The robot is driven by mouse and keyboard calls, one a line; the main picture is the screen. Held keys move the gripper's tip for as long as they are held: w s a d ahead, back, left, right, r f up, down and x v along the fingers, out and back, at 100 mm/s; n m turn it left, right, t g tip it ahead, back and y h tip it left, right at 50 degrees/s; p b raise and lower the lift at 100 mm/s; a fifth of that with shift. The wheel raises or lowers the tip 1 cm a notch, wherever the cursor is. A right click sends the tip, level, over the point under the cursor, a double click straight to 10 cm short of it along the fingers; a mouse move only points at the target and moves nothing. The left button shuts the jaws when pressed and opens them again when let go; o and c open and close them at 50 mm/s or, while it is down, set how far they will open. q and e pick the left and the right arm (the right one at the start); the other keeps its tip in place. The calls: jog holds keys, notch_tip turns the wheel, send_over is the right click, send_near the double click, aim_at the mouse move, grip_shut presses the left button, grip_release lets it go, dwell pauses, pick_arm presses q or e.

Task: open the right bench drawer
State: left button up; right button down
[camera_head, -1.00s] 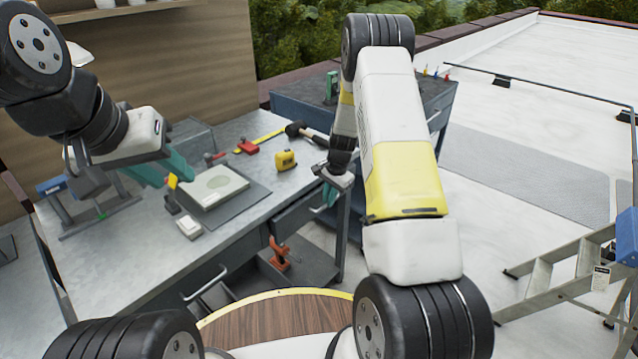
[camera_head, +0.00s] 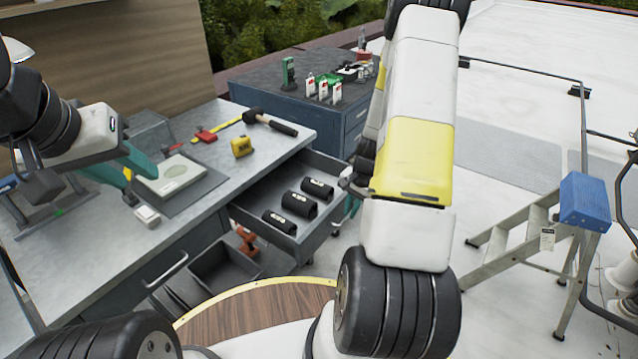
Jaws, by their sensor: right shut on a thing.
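The right bench drawer (camera_head: 318,238) is pulled out from under the bench top, and its inside shows. Three black rolls with pale labels lie in it: one nearest the bench front (camera_head: 279,222), one in the middle (camera_head: 299,204) and one further back (camera_head: 317,188). My right gripper (camera_head: 352,206) is shut on the drawer handle at the drawer's outer front. My own arm hides much of this gripper and the handle.
A closed left drawer (camera_head: 160,270) is below. A blue-grey cabinet (camera_head: 340,115) stands behind; a stepladder (camera_head: 540,230) stands right. Roof floor between is clear.

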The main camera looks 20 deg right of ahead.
jog(key=shift+s+d, duration=1.05)
jog(key=shift+s, duration=0.15)
jog(key=c, duration=1.8)
grip_release()
notch_tip(320, 180, up, 8)
jog(key=s, duration=0.1)
jog(key=shift+d, duration=0.4)
jog(key=shift+s+f, duration=0.1)
jog(key=shift+f, duration=0.05)
